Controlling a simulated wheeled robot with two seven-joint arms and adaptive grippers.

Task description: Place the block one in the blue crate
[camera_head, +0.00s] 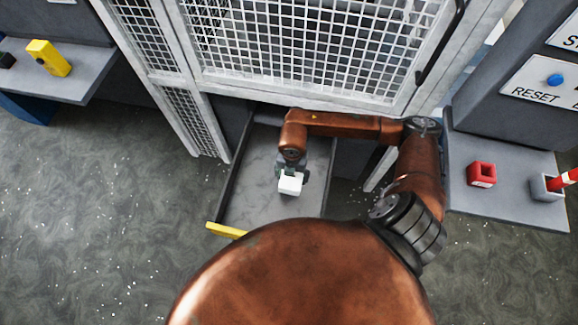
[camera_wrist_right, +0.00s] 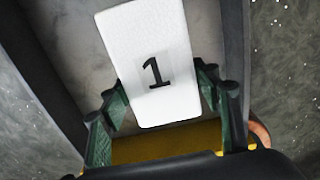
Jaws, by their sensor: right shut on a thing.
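Block one, a white block (camera_head: 290,184) with a black "1", is over the grey drawer tray (camera_head: 265,207) in the head view. It also shows large in the right wrist view (camera_wrist_right: 152,40). My right gripper (camera_head: 292,172) is shut on it, with the dark green fingers (camera_wrist_right: 162,90) at its two sides in the wrist view. I cannot tell whether the block touches the tray floor. A blue thing (camera_head: 27,109) shows in part under the left shelf; it may be the blue crate, mostly hidden. My left gripper is not in view.
The drawer has a yellow front handle (camera_head: 226,230) and side walls. A white mesh guard (camera_head: 300,50) stands behind and above it. A left shelf (camera_head: 75,75) holds a yellow block (camera_head: 48,57). A right shelf (camera_head: 507,205) holds a red block (camera_head: 481,174). Open floor lies left of the drawer.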

